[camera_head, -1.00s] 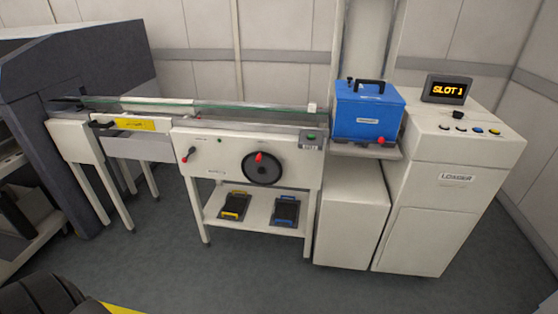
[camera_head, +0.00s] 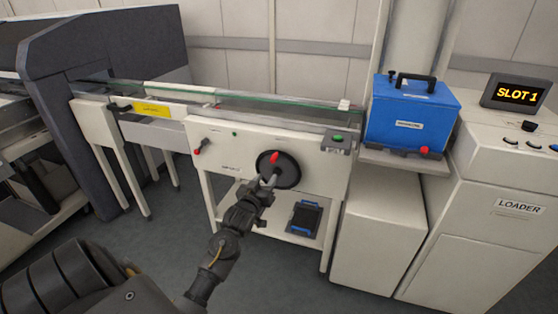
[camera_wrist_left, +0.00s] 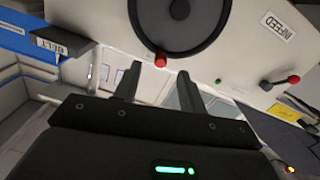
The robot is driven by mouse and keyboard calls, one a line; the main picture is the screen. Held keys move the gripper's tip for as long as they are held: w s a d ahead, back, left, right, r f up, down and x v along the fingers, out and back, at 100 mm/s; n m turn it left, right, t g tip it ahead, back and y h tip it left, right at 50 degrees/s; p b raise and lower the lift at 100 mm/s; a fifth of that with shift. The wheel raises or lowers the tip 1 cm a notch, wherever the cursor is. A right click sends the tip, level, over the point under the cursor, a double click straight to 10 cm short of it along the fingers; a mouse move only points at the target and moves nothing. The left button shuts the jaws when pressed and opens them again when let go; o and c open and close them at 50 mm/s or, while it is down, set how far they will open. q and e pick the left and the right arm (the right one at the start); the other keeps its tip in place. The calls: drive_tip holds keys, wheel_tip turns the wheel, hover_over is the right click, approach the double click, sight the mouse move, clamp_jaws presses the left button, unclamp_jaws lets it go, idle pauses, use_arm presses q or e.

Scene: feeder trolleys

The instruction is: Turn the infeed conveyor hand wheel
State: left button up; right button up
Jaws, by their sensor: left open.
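The infeed hand wheel is a black disc (camera_head: 289,177) on the white front panel of the conveyor. Its red knob (camera_head: 274,157) stands near the top of the disc. My left gripper (camera_head: 268,181) is in front of the wheel, just below the knob, and hides part of the disc. In the left wrist view the wheel (camera_wrist_left: 180,22) is at the top. The red knob (camera_wrist_left: 160,60) is just beyond and between the two spread fingertips (camera_wrist_left: 159,76). The gripper is open and empty; I see no contact with the knob. My right gripper is not in view.
A red-tipped lever (camera_head: 198,150) is left of the wheel, and a green button (camera_head: 338,138) is right. A blue box (camera_head: 410,118) stands on a shelf beside the loader (camera_head: 480,243). A black tray (camera_head: 304,219) lies on the lower shelf. Glass rails top the conveyor.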

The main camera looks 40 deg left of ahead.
sight(272, 159)
use_arm(q)
drive_tip(key=x, duration=0.3)
drive_tip(key=r+x, duration=0.1)
drive_tip(key=x, duration=0.2)
drive_tip(key=a+x, duration=0.1)
drive_tip(key=x, duration=0.2)
drive_tip(key=shift+r, duration=0.35)
drive_tip(key=shift+w+a, duration=0.15)
drive_tip(key=shift+w, duration=0.45)
drive_tip(key=shift+c, duration=0.3)
clamp_jaws()
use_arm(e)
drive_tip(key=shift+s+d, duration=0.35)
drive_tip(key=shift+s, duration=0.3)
